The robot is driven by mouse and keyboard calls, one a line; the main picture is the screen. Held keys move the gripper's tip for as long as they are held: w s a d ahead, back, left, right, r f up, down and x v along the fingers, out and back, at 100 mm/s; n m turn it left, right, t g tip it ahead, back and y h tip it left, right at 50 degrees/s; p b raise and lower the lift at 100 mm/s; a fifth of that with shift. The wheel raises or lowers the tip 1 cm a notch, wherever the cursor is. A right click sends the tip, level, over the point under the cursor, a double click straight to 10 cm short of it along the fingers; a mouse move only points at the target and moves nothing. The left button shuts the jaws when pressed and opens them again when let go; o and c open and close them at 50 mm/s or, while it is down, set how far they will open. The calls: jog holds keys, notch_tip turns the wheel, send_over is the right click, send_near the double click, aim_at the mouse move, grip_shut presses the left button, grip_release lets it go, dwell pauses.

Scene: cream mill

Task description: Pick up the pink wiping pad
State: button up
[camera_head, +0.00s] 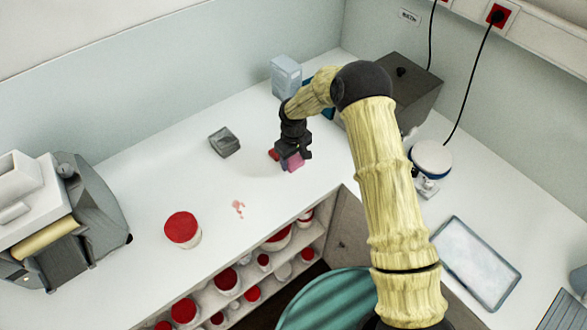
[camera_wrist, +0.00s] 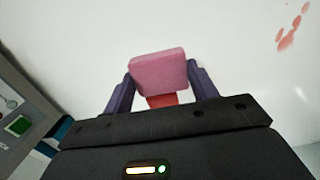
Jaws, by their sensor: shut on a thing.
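The pink wiping pad (camera_wrist: 159,71) is a small block with a pink face. It sits between the two dark fingers of my gripper (camera_wrist: 160,90) in the wrist view, and the gripper is shut on it. A red part shows just below the pink face, between the fingers. In the head view the pad (camera_head: 293,162) shows at the tip of my gripper (camera_head: 290,156), over the white counter near its front edge. I cannot tell whether the pad touches the counter.
A pinkish-red smear (camera_head: 238,208) marks the counter. A grey dish (camera_head: 224,142), a red-lidded tub (camera_head: 182,229) and a grey-white machine (camera_head: 85,215) stand to the left. A pale blue container (camera_head: 286,77) and a dark box (camera_head: 402,92) stand behind. A tray (camera_head: 474,263) lies right.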

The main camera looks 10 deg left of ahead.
aim_at(293, 160)
jog(key=shift+r+b, duration=0.55)
jog(key=shift+r, duration=1.4)
